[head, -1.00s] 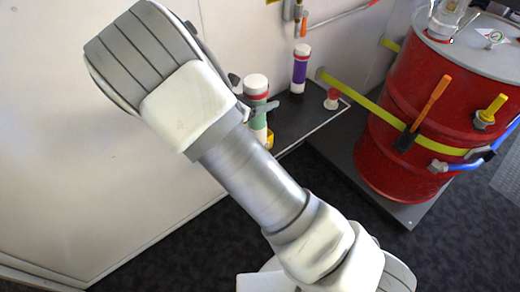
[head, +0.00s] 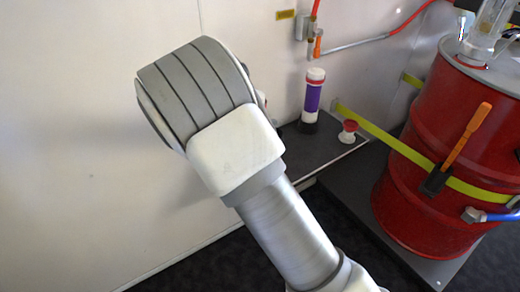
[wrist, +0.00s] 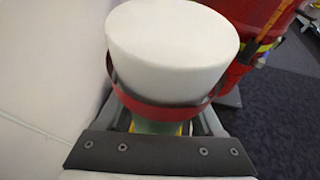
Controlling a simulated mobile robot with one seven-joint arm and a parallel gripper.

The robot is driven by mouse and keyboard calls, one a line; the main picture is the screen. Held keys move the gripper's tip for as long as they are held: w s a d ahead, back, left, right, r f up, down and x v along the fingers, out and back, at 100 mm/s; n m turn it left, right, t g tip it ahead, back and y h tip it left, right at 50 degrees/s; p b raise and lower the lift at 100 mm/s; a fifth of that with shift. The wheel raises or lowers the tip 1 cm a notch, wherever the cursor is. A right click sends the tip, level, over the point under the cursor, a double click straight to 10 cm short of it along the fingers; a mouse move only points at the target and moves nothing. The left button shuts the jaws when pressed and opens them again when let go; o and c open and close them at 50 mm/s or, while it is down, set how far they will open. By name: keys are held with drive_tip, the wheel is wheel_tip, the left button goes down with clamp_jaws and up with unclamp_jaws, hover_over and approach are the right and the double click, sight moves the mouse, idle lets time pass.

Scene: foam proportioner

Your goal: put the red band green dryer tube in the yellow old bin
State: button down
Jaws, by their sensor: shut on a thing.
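The red band green dryer tube (wrist: 172,50) fills the middle of the wrist view, seen from its white cap end. Its red band shows below the cap, and a little of the green body shows under that. My gripper (wrist: 158,124) is shut on the tube just below the band. In the head view my arm hides both the gripper and the tube. A small bit of yellow shows beside the green body in the wrist view; I cannot tell whether it is the yellow old bin, which is not otherwise visible.
A purple tube with a white cap and red band (head: 312,98) stands upright on the dark shelf (head: 340,153). A small red-topped white piece (head: 348,131) is beside it. A large red drum (head: 420,215) with a yellow strap (head: 383,138) stands at right. A white wall (head: 80,110) is at left.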

drive_tip(key=shift+f+b, duration=0.95)
drive_tip(key=shift+f, duration=2.25)
drive_tip(key=shift+f, duration=0.2)
unclamp_jaws()
drive_tip(key=shift+r, duration=0.1)
